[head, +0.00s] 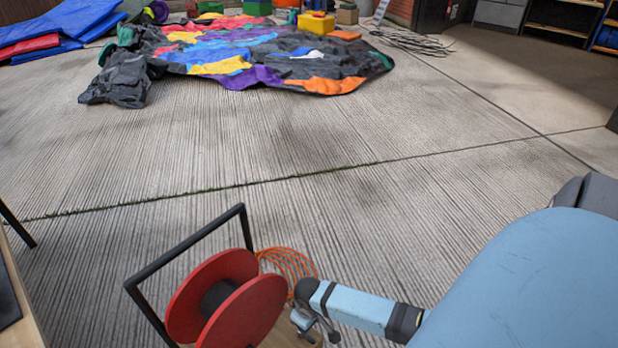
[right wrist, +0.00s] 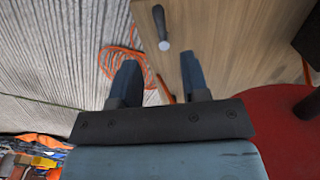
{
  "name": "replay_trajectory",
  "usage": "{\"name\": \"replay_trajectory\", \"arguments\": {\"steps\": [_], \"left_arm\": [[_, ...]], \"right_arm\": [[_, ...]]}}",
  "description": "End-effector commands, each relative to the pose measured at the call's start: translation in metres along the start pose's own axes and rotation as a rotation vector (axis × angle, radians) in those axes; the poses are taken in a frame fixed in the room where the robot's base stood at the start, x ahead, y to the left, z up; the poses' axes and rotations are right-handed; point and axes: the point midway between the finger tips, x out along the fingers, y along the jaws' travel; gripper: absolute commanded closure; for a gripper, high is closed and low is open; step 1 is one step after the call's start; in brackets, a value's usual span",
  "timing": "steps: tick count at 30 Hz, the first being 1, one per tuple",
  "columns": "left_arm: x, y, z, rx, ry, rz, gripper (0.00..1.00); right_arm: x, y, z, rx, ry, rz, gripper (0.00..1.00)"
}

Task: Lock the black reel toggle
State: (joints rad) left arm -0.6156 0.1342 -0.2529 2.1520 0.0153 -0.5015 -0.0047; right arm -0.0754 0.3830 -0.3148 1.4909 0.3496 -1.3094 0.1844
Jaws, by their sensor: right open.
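The reel (head: 245,312) has two red discs on a dark hub inside a black frame, at the bottom of the head view. One red disc (right wrist: 288,135) fills the lower right of the right wrist view. A black toggle (right wrist: 159,22) with a grey rounded end stands by a wooden panel (right wrist: 225,35), beyond my fingertips. My right gripper (right wrist: 159,64) is open and empty, its two fingers apart with the toggle's end lying between their lines but not visibly touched. In the head view my right gripper (head: 317,327) is just right of the reel. My left gripper is out of view.
Orange cable (head: 287,262) lies coiled on the concrete behind the reel. A table edge (head: 18,305) is at the lower left. The deflated bouncy castle (head: 235,70) lies far back. The concrete between is clear.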

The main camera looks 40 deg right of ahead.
Motion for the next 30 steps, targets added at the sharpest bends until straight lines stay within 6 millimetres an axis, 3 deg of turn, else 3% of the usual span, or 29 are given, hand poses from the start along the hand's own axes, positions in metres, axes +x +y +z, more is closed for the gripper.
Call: {"name": "replay_trajectory", "arguments": {"steps": [1,6,12,26,30], "left_arm": [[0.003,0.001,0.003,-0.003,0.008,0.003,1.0],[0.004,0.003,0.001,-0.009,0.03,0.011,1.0],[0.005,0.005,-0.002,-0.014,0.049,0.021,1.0],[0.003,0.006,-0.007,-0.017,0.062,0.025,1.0],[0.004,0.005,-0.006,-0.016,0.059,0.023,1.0]], "right_arm": [[0.016,0.0,0.0,0.0,-0.002,0.0,0.58],[0.052,-0.001,-0.001,0.001,0.0,-0.001,0.58],[0.081,0.0,0.0,0.0,0.0,0.0,0.58],[0.092,0.0,0.0,-0.001,0.002,0.0,0.58],[0.092,0.0,0.0,-0.001,0.002,0.0,0.88]]}}
